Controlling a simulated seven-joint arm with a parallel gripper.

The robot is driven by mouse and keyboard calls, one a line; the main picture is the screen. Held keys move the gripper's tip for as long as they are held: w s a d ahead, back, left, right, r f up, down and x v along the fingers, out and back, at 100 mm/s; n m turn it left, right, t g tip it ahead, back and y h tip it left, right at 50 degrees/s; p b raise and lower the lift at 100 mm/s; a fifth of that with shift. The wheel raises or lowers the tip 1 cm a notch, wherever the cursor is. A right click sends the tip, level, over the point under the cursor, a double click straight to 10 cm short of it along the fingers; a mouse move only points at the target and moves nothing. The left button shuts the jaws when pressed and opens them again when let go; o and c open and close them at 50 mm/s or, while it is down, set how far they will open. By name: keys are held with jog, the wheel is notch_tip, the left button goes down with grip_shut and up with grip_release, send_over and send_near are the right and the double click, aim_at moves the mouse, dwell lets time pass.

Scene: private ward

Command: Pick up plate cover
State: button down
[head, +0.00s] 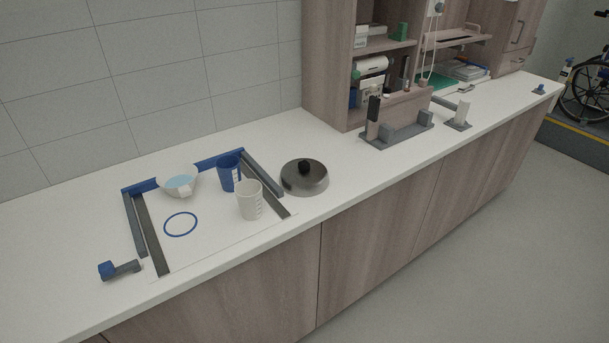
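The plate cover (304,178) is a round grey metallic dome with a black knob on top. It sits upright on the white counter (350,170), just right of a blue and grey frame (267,184). Its lower rim rests near the frame's right rail; I cannot tell whether they touch. Nothing covers it. My gripper does not show in the head view.
Inside the frame stand a white bowl (177,181), a blue cup (229,173) and a pale cup (249,200), beside a blue ring mark (180,224). A grey holder (395,133) stands right of the cover, before wooden shelves (330,60). Counter between them is clear.

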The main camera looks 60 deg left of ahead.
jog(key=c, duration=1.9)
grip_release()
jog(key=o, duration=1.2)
